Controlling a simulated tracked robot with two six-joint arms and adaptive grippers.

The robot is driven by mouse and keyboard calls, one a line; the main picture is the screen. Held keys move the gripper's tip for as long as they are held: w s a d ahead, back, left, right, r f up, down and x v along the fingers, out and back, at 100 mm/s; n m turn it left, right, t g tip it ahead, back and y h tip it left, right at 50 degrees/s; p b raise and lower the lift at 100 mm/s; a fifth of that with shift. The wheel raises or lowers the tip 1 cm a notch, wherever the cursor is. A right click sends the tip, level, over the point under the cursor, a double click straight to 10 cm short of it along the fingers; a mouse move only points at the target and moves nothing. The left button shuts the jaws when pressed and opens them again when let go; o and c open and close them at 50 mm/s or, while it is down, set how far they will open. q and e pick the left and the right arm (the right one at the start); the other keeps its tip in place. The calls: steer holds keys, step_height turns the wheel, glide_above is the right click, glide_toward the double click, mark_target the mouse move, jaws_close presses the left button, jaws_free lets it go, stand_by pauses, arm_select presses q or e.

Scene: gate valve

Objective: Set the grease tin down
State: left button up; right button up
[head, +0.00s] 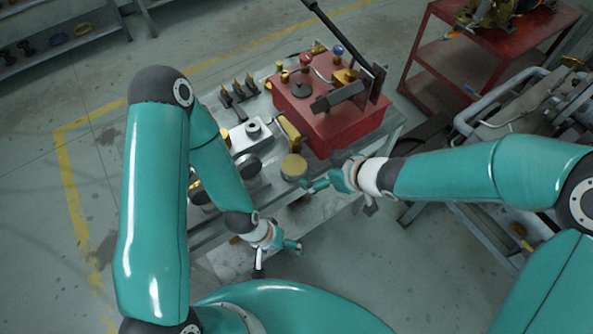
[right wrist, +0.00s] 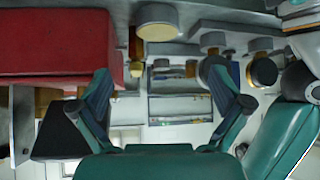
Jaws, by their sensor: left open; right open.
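The grease tin (head: 293,167), a short grey cylinder with a yellow lid, stands upright on the metal workbench (head: 303,215). In the right wrist view, where the scene appears upside down, the tin (right wrist: 157,20) is at the top centre, apart from both fingers. My right gripper (head: 314,185) is close beside the tin, on its lower right. Its fingers (right wrist: 165,88) are spread with nothing between them. My left gripper (head: 276,257) is open and empty near the front edge of the bench, well away from the tin.
A red box (head: 330,120) with knobs and a black lever stands behind the tin; it also fills the upper left of the right wrist view (right wrist: 60,45). A grey-white device (head: 252,136) and dark round parts stand left of the tin. A red cart (head: 470,65) is at the back right.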

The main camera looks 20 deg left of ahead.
mark_target(295, 166)
steer(key=b+x, duration=0.1)
steer(key=x, duration=0.6)
steer(key=shift+w+a+f+b, duration=0.1)
steer(key=shift+f+b, duration=0.1)
steer(key=shift+b, duration=0.15)
steer(key=shift+x, duration=2.7)
steer(key=shift+w, duration=0.1)
steer(key=c, duration=1.5)
